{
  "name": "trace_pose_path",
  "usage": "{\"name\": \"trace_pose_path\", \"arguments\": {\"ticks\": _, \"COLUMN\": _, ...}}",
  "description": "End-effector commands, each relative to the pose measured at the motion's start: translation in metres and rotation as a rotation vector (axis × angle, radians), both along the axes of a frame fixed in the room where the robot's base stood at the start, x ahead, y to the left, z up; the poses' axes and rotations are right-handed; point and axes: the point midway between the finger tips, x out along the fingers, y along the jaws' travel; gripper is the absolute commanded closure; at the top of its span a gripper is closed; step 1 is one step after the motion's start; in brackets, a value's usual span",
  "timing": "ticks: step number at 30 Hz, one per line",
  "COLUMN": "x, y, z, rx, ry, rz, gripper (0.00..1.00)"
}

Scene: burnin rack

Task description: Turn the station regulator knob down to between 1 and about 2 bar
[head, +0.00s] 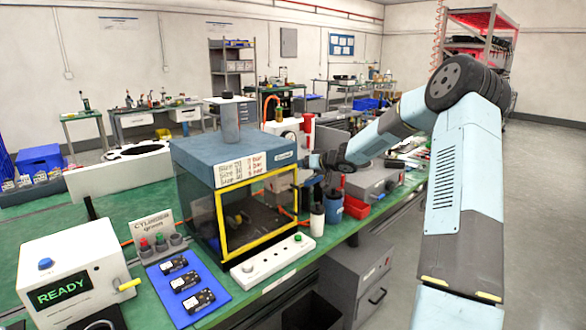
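The station is a blue-topped box with clear walls and a yellow front frame (221,235). A handwritten card (240,170) on its upper front lists colours with bar values, too small to read surely. A white unit (290,127) stands behind the box, with an orange hose and a small yellowish part (279,114) by it. I cannot make out which part is the regulator knob, nor any gauge reading. My arm reaches left from the right side. My gripper (312,163) is at the box's right rear side, small and partly hidden; its fingers and any contact are unclear.
A white READY unit (60,265) and a blue mat (218,293) with three black parts lie at the front left. The floor at right is clear.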

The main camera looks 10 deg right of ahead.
Motion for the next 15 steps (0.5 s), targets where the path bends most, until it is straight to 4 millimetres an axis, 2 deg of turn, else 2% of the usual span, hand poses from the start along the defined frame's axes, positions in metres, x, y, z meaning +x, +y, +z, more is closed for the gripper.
{"name": "trace_pose_path", "arguments": {"ticks": 6, "x": 0.024, "y": 0.019, "z": -0.012, "rx": 0.002, "ry": 0.0, "rz": 0.001, "gripper": 0.35}}
{"name": "trace_pose_path", "arguments": {"ticks": 15, "x": 0.037, "y": 0.028, "z": -0.018, "rx": -0.001, "ry": 0.0, "rz": -0.002, "gripper": 0.35}}
